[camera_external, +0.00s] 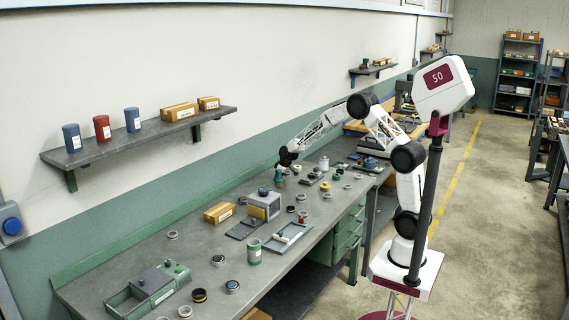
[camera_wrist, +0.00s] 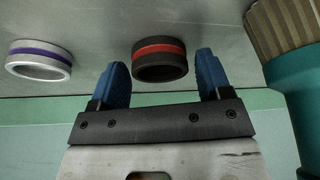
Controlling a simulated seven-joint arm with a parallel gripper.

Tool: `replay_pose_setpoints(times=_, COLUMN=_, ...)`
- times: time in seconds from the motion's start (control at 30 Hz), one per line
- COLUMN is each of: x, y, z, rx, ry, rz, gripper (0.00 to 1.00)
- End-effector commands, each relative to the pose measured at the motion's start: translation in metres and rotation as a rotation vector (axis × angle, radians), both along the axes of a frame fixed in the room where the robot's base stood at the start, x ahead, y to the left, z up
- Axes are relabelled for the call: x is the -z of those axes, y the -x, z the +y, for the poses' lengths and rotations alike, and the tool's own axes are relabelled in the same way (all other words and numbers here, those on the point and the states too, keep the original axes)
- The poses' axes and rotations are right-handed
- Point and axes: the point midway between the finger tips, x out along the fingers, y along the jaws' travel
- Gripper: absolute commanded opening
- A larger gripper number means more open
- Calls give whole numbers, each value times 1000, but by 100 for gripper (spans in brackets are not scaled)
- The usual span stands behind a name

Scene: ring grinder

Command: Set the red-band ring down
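The red-band ring (camera_wrist: 160,60) is dark with a red stripe and shows in the wrist view, lying on the grey bench top between the tips of my two blue fingers. My gripper (camera_wrist: 160,75) is open, with a gap between each finger and the ring. In the external view my gripper (camera_external: 284,163) is low over the far side of the bench, near the wall. I cannot make out the red-band ring there.
A silver ring with a purple band (camera_wrist: 39,60) lies left of my gripper. The bench (camera_external: 205,240) holds several other rings, a yellow-and-grey box (camera_external: 263,207) and a green cylinder (camera_external: 254,252).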

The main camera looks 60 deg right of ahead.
Motion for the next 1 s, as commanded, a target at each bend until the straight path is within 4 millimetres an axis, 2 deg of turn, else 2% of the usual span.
replay_pose_setpoints(times=0.37, x=-1, y=0, z=0, rx=0, ry=0, rz=0, gripper=80)
replay_pose_setpoints(times=0.57, x=-9, y=2, z=-1, rx=-1, ry=0, rz=0, gripper=80)
replay_pose_setpoints(times=0.77, x=-28, y=9, z=-3, rx=-1, ry=1, rz=-2, gripper=80)
replay_pose_setpoints(times=1.0, x=-61, y=23, z=-7, rx=0, ry=0, rz=-2, gripper=80)
